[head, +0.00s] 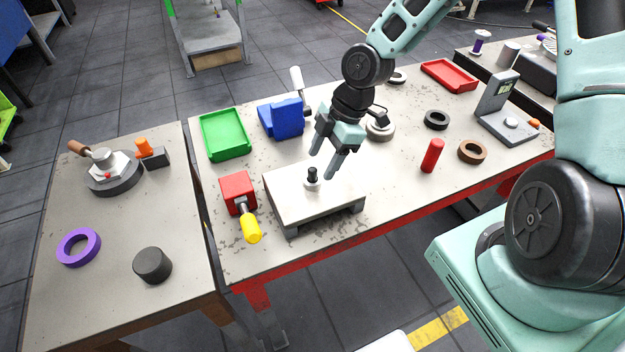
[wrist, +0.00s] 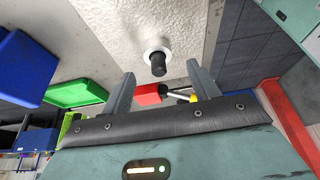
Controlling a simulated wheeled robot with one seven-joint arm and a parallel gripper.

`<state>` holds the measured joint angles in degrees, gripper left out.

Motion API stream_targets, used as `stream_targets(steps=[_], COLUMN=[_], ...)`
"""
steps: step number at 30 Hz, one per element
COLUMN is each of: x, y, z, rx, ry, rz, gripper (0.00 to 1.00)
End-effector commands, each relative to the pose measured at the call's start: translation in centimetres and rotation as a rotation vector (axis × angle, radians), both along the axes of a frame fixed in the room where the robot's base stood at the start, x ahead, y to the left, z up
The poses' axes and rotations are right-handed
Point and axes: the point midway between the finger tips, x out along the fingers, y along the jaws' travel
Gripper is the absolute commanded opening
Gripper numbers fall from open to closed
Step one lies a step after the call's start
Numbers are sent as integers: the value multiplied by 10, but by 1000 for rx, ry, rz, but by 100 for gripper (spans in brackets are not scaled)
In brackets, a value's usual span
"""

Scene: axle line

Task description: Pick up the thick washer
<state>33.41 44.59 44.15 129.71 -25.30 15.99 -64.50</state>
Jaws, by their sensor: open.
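My gripper (head: 322,163) is open and empty, above a black peg (head: 312,175) on the pale raised plate. A light ring (head: 312,185) sits around the peg's foot. In the wrist view the peg (wrist: 158,66) and its white ring (wrist: 157,48) show near the gap between the fingertips (wrist: 160,70). Several rings could be the thick washer, and I cannot tell which: a black ring (head: 436,120) and a brown ring (head: 472,152) lie on the right of the main table, a purple ring (head: 78,247) on the left table. A grey round piece (head: 380,129) is partly behind my gripper.
The raised plate (head: 290,208) stands at the table's front. A red block with yellow handle (head: 239,192) is beside it. A green tray (head: 225,134), blue bin (head: 281,118), red cylinder (head: 432,155) and grey stand (head: 497,108) surround it. Front right of the table is fairly clear.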

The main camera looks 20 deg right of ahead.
Motion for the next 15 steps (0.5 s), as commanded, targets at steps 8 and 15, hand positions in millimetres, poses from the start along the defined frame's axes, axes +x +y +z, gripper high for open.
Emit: stream_targets(steps=[8, 15], x=[1, 3], y=[8, 18], z=[-19, -46], rx=[0, 0], ry=[4, 2], rz=[3, 2], gripper=[60, 60])
